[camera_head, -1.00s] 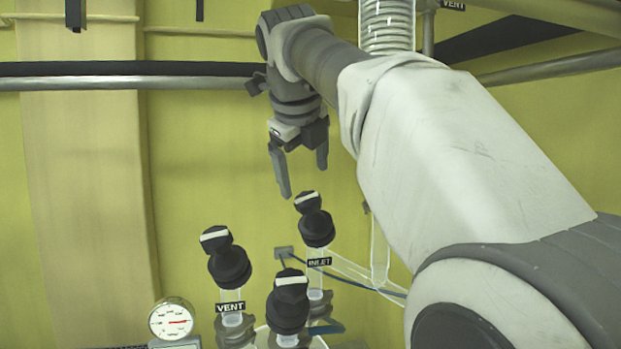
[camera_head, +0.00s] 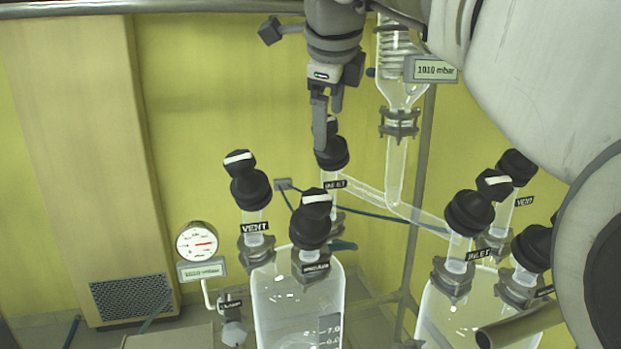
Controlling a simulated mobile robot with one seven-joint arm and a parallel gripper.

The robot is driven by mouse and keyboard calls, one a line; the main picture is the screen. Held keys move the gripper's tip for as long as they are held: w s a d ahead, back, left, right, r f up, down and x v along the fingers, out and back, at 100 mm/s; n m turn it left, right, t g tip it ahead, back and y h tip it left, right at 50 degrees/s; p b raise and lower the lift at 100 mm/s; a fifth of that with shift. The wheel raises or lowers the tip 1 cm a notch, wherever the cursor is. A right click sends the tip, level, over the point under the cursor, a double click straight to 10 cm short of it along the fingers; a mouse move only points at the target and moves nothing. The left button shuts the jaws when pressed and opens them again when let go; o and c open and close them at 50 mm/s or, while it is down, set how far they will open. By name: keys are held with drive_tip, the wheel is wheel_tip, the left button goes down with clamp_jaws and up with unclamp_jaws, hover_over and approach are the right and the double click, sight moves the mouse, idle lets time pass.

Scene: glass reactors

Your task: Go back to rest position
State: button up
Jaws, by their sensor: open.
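My gripper (camera_head: 327,121) hangs from the top middle of the head view, fingers pointing down. Its jaws are open, though from this angle the two fingers nearly line up. Nothing shows between them. One finger overlaps the black-capped inlet valve (camera_head: 332,153) in the picture; I cannot tell whether they touch. The vent valve (camera_head: 250,188) stands to the left, and another black-knobbed valve (camera_head: 311,222) stands in front. All three sit above a clear glass reactor (camera_head: 297,300). My arm fills the upper right.
A second reactor (camera_head: 452,310) with several black-knobbed valves stands at the right, partly behind my arm. A glass condenser (camera_head: 398,75) with a 1010 mbar display (camera_head: 432,69) is right of the gripper. A round gauge (camera_head: 197,242) is at the left. The yellow wall (camera_head: 190,110) area upper left is clear.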

drive_tip(key=s+d+f+n, duration=0.3)
drive_tip(key=s+f+n, duration=0.4)
drive_tip(key=s+f, duration=0.1)
drive_tip(key=s+d+f+n+g, duration=0.1)
drive_tip(key=s+d+f+n, duration=0.3)
drive_tip(key=s+f+n, duration=0.3)
drive_tip(key=s+d+f+n, duration=0.3)
drive_tip(key=s+f+n, duration=0.5)
drive_tip(key=f, duration=0.3)
drive_tip(key=shift+s+d+f+g, duration=0.3)
drive_tip(key=shift+s+d+g, duration=0.1)
drive_tip(key=shift+s, duration=0.3)
drive_tip(key=shift+w, duration=0.1)
drive_tip(key=shift+c, duration=0.3)
